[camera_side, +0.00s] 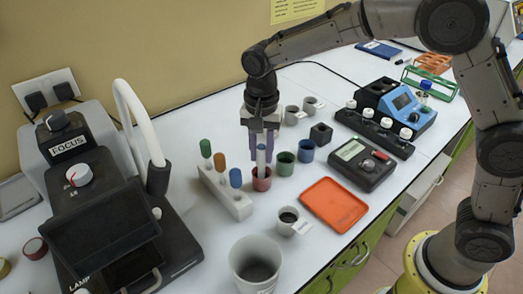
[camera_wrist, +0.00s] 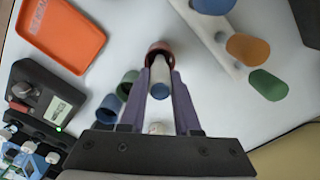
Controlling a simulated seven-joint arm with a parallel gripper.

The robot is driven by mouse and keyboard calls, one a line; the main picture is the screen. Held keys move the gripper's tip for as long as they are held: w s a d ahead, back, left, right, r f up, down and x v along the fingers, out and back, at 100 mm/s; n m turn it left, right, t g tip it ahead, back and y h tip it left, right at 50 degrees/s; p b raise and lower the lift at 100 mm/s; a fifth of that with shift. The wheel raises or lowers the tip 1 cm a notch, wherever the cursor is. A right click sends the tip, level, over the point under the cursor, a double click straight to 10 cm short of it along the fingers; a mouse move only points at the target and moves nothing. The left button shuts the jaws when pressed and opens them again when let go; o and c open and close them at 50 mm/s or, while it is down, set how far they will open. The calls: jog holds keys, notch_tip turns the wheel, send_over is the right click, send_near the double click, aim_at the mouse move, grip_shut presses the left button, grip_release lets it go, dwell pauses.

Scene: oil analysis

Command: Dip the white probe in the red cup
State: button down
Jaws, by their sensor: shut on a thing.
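My gripper (camera_side: 262,143) points down over the red cup (camera_side: 261,182), its purple fingers shut on the white probe (camera_side: 261,158). The probe is upright, and its lower end appears to be inside the cup's mouth. How deep it reaches is hidden by the cup wall. In the wrist view the probe (camera_wrist: 160,73) sits between the fingers of my gripper (camera_wrist: 161,78), with its blue-grey end towards the camera. The red cup's rim (camera_wrist: 159,46) shows around the probe's far end.
A white rack (camera_side: 226,196) with green, orange and blue-topped probes stands just left of the red cup. A green cup (camera_side: 285,164) and blue cup (camera_side: 306,152) stand close on the right. An orange tray (camera_side: 333,204) and a black meter (camera_side: 362,165) lie further right.

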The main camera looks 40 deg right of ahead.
dwell(0.4)
jog(key=shift+r, duration=3.9)
